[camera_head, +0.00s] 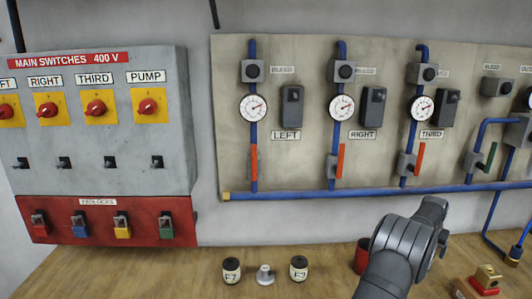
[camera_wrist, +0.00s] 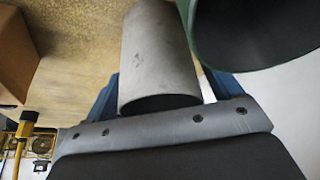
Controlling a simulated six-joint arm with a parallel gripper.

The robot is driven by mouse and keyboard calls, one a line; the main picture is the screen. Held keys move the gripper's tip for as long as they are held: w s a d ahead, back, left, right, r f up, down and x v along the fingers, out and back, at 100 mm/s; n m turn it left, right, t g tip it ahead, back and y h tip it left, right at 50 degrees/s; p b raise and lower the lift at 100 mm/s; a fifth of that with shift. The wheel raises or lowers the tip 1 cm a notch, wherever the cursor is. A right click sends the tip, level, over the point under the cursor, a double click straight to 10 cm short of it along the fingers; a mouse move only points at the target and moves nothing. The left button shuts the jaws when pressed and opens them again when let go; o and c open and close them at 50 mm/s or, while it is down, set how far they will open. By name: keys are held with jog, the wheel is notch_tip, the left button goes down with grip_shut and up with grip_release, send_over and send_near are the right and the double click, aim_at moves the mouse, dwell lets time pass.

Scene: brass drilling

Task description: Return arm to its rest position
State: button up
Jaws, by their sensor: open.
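My arm (camera_head: 400,252) rises from the lower edge of the head view, right of centre, in front of the wooden bench and the wall. Its gripper fingers cannot be made out there. In the wrist view my gripper (camera_wrist: 160,85) shows two blue fingers, spread apart. A grey cylinder (camera_wrist: 158,50) lies in view between them; whether it touches them I cannot tell. A dark green rounded thing (camera_wrist: 190,15) fills the upper right of the wrist view, close to the camera.
The bench (camera_head: 190,275) holds two black-and-cream cylinders (camera_head: 232,271) (camera_head: 299,268), a pale knob (camera_head: 265,275), a red cup (camera_head: 361,257) beside my arm and a brass block (camera_head: 487,277). A switch box (camera_head: 100,150) and a gauge panel (camera_head: 300,190) hang behind.

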jog(key=shift+r, duration=2.25)
jog(key=shift+f, duration=0.1)
